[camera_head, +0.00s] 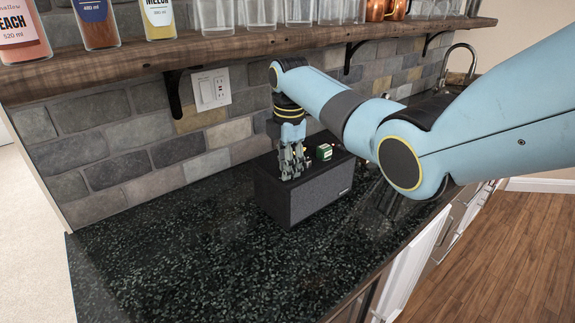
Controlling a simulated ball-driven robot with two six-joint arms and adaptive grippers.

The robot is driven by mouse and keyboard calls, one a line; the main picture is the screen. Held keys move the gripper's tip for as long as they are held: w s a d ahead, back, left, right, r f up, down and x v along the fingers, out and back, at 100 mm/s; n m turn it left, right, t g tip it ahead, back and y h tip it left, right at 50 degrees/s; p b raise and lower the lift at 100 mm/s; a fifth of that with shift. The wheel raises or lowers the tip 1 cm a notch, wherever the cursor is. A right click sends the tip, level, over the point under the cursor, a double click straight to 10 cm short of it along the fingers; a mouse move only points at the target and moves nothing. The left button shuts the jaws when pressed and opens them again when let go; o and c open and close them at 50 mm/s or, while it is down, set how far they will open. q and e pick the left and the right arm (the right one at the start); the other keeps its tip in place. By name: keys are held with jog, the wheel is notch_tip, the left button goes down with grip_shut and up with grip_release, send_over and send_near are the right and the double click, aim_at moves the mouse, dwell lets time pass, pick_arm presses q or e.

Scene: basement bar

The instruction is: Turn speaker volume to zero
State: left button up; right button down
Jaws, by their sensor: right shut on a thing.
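The speaker (312,194) is a dark box with a grey front, standing on the black speckled counter (180,245). My right gripper (292,173) points down onto the left part of the speaker's top. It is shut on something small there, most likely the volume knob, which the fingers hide. A small green knob-like block (324,152) sits on the speaker's top to the right of the gripper. The knob's setting cannot be read. My left gripper is not in view.
A wooden shelf (130,68) with bottles, glasses and copper mugs (375,10) runs above the counter. A wall outlet (211,90) is on the stone tile behind. A sink faucet (462,58) stands at the far right. The counter's left part is clear.

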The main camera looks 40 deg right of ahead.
dwell(0.5)
jog(key=c, duration=1.1)
grip_release()
jog(key=shift+r, duration=0.1)
jog(key=r, duration=1.2)
jog(key=shift+s, duration=0.25)
jog(key=shift+f, duration=0.1)
